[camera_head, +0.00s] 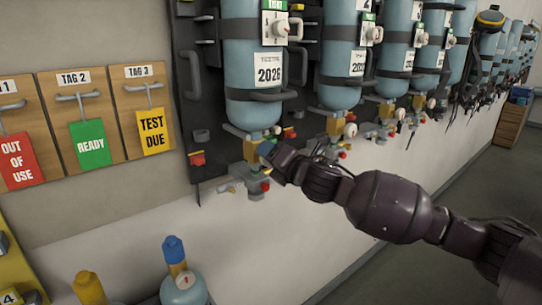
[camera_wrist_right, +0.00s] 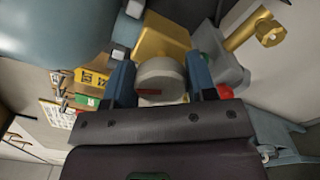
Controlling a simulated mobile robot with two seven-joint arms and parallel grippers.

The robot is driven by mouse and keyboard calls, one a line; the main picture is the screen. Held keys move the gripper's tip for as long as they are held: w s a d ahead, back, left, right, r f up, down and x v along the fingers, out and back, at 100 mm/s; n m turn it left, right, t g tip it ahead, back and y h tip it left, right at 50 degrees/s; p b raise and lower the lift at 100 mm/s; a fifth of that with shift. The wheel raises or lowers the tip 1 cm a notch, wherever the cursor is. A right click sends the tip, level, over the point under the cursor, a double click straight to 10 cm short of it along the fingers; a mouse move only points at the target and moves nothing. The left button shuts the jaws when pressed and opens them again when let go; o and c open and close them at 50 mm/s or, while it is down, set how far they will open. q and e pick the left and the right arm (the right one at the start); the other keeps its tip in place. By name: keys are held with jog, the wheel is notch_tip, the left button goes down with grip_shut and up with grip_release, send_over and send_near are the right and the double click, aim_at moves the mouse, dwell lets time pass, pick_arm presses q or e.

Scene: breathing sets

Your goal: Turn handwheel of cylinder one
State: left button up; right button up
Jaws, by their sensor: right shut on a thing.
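The nearest blue cylinder (camera_head: 252,70), labelled 2026, hangs upside down on the dark wall rack with a brass valve (camera_head: 256,150) below it. My right gripper (camera_head: 268,151) is at this valve. In the right wrist view, the two blue fingers of my right gripper (camera_wrist_right: 160,76) are shut on a pale round handwheel (camera_wrist_right: 160,70) with a red mark, one finger on each side. The brass valve body (camera_wrist_right: 162,38) lies just behind it. In the head view the handwheel is hidden by the gripper. My left gripper is out of view.
More blue cylinders (camera_head: 343,60) with valves run along the wall to the right. Left of the rack, tag boards (camera_head: 91,157) carry red, green and yellow tags. The floor (camera_head: 420,255) at right looks clear.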

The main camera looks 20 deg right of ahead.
jog(key=m, duration=0.5)
jog(key=shift+f+m, duration=0.15)
jog(key=shift+m, duration=0.15)
jog(key=m, duration=0.5)
jog(key=shift+d+f, duration=0.1)
jog(key=shift+f, duration=0.05)
jog(key=m, duration=0.5)
jog(key=shift+f, duration=0.1)
jog(key=m, duration=0.5)
jog(key=shift+a, duration=0.2)
jog(key=m, duration=0.5)
jog(key=shift+s+a+f+m, duration=0.1)
jog(key=shift+a+m, duration=0.05)
jog(key=shift+m, duration=0.25)
jog(key=m, duration=0.4)
jog(key=shift+a+m, duration=0.1)
jog(key=shift+m, duration=0.2)
jog(key=m, duration=0.5)
jog(key=shift+a+m, duration=0.1)
jog(key=shift+m, duration=0.2)
jog(key=m, duration=0.4)
jog(key=shift+s+r, duration=0.1)
jog(key=shift+r, duration=0.15)
